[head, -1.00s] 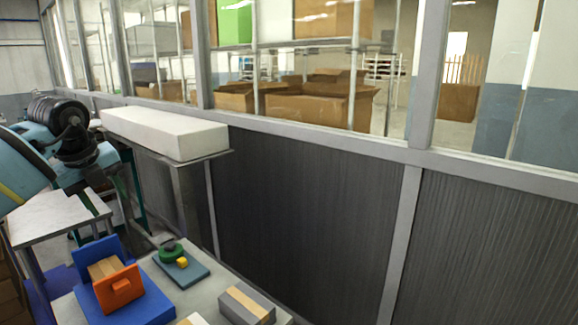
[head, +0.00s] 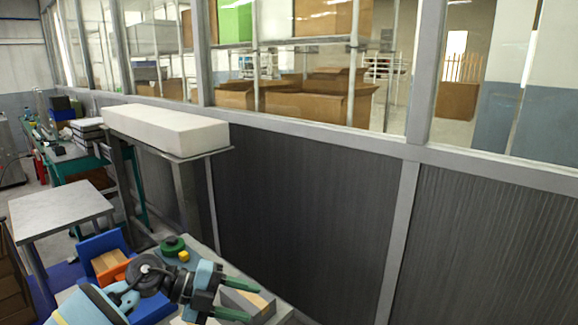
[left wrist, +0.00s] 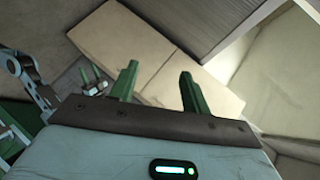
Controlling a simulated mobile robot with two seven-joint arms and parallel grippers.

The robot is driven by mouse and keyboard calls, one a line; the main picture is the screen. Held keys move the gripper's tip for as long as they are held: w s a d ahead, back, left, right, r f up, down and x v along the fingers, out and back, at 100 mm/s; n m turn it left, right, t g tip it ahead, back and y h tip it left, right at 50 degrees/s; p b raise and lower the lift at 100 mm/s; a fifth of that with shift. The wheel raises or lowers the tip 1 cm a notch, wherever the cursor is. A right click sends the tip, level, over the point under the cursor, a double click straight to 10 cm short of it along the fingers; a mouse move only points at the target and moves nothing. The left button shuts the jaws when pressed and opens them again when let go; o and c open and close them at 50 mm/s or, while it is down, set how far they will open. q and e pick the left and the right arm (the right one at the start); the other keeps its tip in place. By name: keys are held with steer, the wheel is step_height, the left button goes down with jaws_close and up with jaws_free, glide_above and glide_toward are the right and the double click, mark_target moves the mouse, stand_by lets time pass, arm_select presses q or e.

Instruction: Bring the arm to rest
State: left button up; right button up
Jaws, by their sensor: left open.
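My left gripper (head: 252,302) is open and empty in the head view. Its two green fingers point right over the front table, in front of the grey box with a tan stripe (head: 262,300), which they partly cover. In the left wrist view the green fingers (left wrist: 158,70) stand apart with nothing between them. My left arm reaches in from the bottom left and partly hides the blue bin with an orange front (head: 100,245).
A long white block (head: 165,130) lies on a narrow shelf behind. A grey side table (head: 60,208) at left is bare. A dark panelled wall (head: 300,210) stands behind.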

arm_select(q)
steer(key=s+d+f+n+t+h, duration=0.4)
steer(key=s+n+t+h, duration=0.1)
steer(key=n+t, duration=0.15)
steer(key=s+a+f+n+t+y+b, duration=0.1)
steer(key=s+a+f+n+t+y, duration=0.2)
steer(key=a+f+n+t+y, duration=0.25)
steer(key=s+a+f+n+t+y, duration=0.2)
steer(key=s+f+n+t+y, duration=0.15)
steer(key=f+n, duration=0.45)
steer(key=s+a+f+n+g+y, duration=0.3)
steer(key=s+f+n+g, duration=0.1)
steer(key=s+f, duration=0.4)
steer(key=s+a+f+n+g+y, duration=0.4)
steer(key=s+f, duration=0.3)
steer(key=s, duration=0.6)
steer(key=shift+s+f+n+b, duration=0.15)
steer(key=shift+f+n+b, duration=0.2)
steer(key=shift+n, duration=0.15)
arm_select(e)
steer(key=shift+s+a+f+g, duration=0.25)
steer(key=shift+s+f+g, duration=0.05)
steer(key=shift+s+f, duration=0.7)
